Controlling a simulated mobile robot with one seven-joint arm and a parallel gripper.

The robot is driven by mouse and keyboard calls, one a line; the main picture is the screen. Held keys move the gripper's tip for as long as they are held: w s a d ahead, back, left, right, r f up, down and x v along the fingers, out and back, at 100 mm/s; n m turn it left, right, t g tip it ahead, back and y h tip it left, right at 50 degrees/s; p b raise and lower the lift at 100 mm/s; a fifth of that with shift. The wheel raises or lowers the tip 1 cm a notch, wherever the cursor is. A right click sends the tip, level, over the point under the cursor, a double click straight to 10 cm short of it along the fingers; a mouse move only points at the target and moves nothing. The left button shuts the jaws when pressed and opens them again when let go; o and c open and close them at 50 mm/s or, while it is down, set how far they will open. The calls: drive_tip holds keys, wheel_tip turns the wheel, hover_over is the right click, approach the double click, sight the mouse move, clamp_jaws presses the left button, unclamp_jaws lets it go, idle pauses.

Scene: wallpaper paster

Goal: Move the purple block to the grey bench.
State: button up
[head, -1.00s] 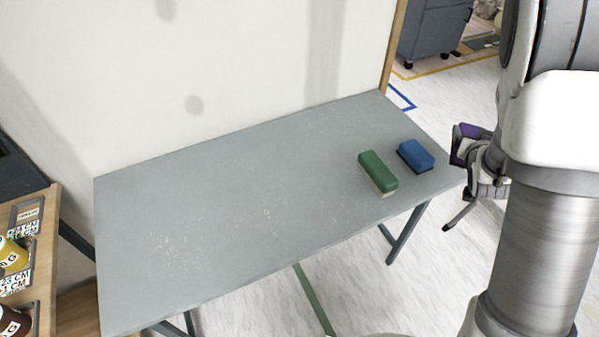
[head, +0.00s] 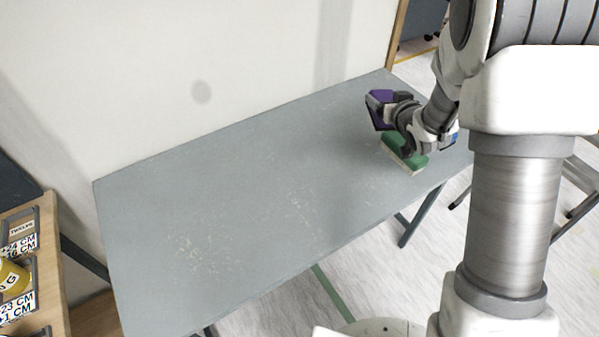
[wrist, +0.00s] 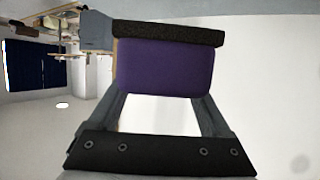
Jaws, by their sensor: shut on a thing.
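The purple block (head: 380,107) is in my gripper (head: 388,106), above the far right part of the grey bench (head: 230,220) in the head view. In the wrist view the purple block (wrist: 165,68) has a dark layer along one long side and sits between the two fingers of my gripper (wrist: 165,80). The gripper is shut on it. The head view does not clearly show the gap between the block and the bench top.
A green block (head: 405,155) lies on the bench just below my gripper, partly covered by it. A blue block (head: 450,140) is mostly hidden behind my wrist. The bench's middle and left are clear. A wooden rack (head: 45,255) stands at left; a wall is behind.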

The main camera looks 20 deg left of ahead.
drive_tip(key=a+f+n+g+y+b, duration=0.2)
drive_tip(key=a+n+b, duration=0.1)
drive_tip(key=a, duration=0.5)
drive_tip(key=a+f+n+g+y+b, duration=0.2)
drive_tip(key=a+f+y+b, duration=0.15)
drive_tip(key=a, duration=0.45)
drive_tip(key=shift+h, duration=0.25)
drive_tip(key=s+a+f+b, duration=0.1)
drive_tip(key=s, duration=0.2)
drive_tip(key=s+a+f+b, duration=0.2)
drive_tip(key=s, duration=0.1)
drive_tip(key=s+a+f+b, duration=0.1)
drive_tip(key=s+f, duration=0.1)
drive_tip(key=s, duration=0.2)
drive_tip(key=shift+a+f+b, duration=0.15)
drive_tip(key=shift+a+b, duration=0.15)
drive_tip(key=shift+b, duration=0.1)
drive_tip(key=shift+s+a+f, duration=0.15)
drive_tip(key=shift+s+f, duration=0.15)
drive_tip(key=shift+s, duration=0.25)
drive_tip(key=shift+f+b, duration=0.85)
drive_tip(key=shift+f, duration=1.05)
drive_tip(key=shift+f, duration=0.15)
drive_tip(key=o, duration=1.3)
